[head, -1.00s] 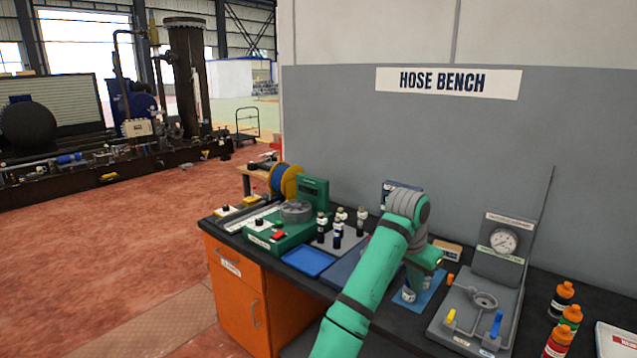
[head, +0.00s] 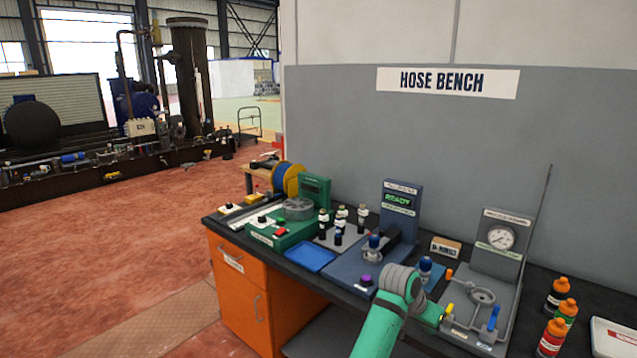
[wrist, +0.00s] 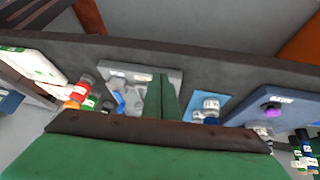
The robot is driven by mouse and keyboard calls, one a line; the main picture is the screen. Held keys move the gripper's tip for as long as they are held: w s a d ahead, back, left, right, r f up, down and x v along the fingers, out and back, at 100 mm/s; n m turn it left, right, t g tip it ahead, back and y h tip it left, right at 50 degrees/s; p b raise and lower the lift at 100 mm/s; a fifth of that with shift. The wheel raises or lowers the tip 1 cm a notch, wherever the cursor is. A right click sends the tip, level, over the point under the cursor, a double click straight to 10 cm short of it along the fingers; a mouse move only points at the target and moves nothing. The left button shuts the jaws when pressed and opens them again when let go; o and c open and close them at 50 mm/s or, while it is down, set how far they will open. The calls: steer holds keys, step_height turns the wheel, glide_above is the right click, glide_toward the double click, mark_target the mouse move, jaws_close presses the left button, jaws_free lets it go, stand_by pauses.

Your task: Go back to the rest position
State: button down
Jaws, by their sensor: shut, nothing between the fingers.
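My gripper (wrist: 160,80) shows in the wrist view as two green fingers lying side by side, shut and empty.
The gauge fixture (head: 463,318) stands right of my wrist, with several orange-capped bottles (head: 557,294) further right. Left are a blue station with a READY display (head: 398,198), a blue tray (head: 309,258) and a green crimper (head: 285,237). The floor (head: 110,260) left of the bench is clear.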

steer(key=s+f+n+t+h, duration=0.1)
steer(key=s+f+n+t, duration=0.1)
steer(key=s+f, duration=0.5)
steer(key=s+f+n+t+h, duration=0.1)
steer(key=s+f+n+t, duration=0.15)
steer(key=f, duration=0.85)
steer(key=s+a+f+n+t+y, duration=0.1)
steer(key=s+a+f+n+t, duration=0.15)
steer(key=s+a, duration=0.35)
steer(key=s+a+f+n+t+y, duration=0.1)
steer(key=s+a+f, duration=0.3)
steer(key=s, duration=0.5)
steer(key=s+a+r+n+t+y, duration=0.1)
steer(key=s+a+y, duration=0.1)
steer(key=s+a, duration=0.5)
steer(key=s+a+r+n+t+y, duration=0.15)
steer(key=s+a, duration=0.35)
steer(key=s, duration=0.5)
steer(key=s+a+r+y, duration=0.1)
steer(key=s+a+r, duration=0.2)
steer(key=s+r, duration=0.3)
steer(key=s+a+r+m+t+y, duration=0.1)
steer(key=s+a+r, duration=0.3)
steer(key=s+r, duration=0.2)
steer(key=shift+s+a, duration=0.2)
